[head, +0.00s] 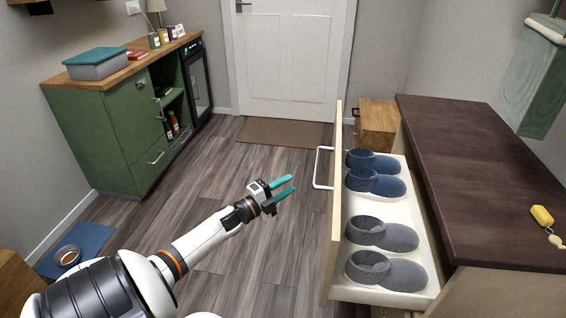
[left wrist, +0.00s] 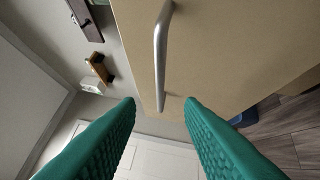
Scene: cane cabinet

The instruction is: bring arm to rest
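My left arm (head: 205,237) reaches out from the lower left in the head view. Its left gripper (head: 283,188) has teal fingers and is open and empty, with a clear gap between them. It hangs over the floor to the left of the open drawer's handle, apart from it. In the left wrist view the two fingers of the gripper (left wrist: 160,105) are spread, with the drawer's metal handle (left wrist: 160,55) beyond them. My right arm and gripper do not show.
The drawer (head: 335,215) stands pulled out on the right and holds several slippers (head: 365,182). Above it is a dark cabinet top (head: 480,165) with a yellow item (head: 542,216). A green cabinet (head: 110,140) stands at left. The wooden floor (head: 230,170) between is clear.

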